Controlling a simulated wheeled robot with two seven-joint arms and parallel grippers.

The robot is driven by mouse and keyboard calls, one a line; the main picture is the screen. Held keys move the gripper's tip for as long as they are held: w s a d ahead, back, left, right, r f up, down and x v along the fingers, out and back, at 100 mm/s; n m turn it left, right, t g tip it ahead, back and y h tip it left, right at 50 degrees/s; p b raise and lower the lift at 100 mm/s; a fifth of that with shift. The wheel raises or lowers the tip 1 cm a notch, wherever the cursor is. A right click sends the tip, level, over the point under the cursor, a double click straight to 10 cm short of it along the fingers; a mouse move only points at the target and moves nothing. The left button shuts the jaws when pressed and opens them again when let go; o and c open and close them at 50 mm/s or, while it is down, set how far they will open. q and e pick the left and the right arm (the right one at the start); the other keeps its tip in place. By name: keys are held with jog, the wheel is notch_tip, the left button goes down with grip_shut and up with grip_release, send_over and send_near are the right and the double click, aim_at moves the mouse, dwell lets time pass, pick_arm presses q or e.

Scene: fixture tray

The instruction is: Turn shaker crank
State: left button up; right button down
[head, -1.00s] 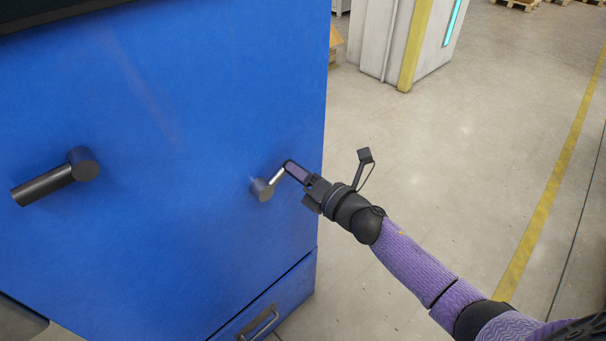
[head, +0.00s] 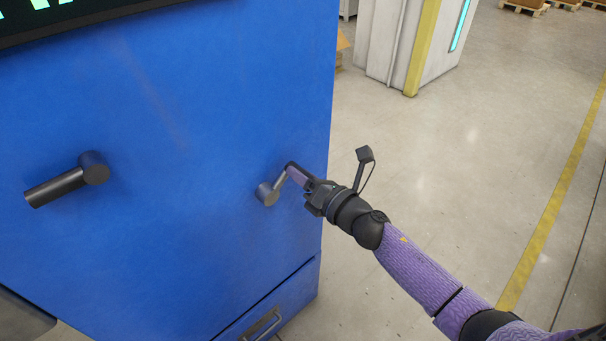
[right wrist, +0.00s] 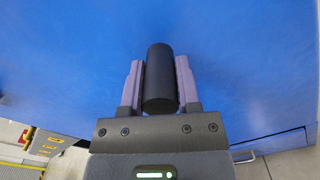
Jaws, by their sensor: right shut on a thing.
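A small crank with a round grey hub (head: 267,194) and a short arm sits on the blue machine front (head: 190,240), near its right edge. Its arm points up and to the right. My right gripper (head: 293,173) is at the outer end of that arm. The right wrist view shows the black cylindrical crank handle (right wrist: 159,80) between its two purple-grey fingers, and the gripper is shut on it. In the head view the fingers mostly hide the handle. My left gripper is not in view.
A larger dark handle on a round hub (head: 93,167) sticks out at the left of the blue front. A drawer with a metal pull (head: 262,325) is at the lower right. A dark display (head: 120,12) is at the top. The floor to the right is clear.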

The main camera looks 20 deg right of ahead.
jog(key=shift+c, duration=1.6)
grip_release()
jog(key=p+v, duration=0.1)
jog(key=v, duration=0.9)
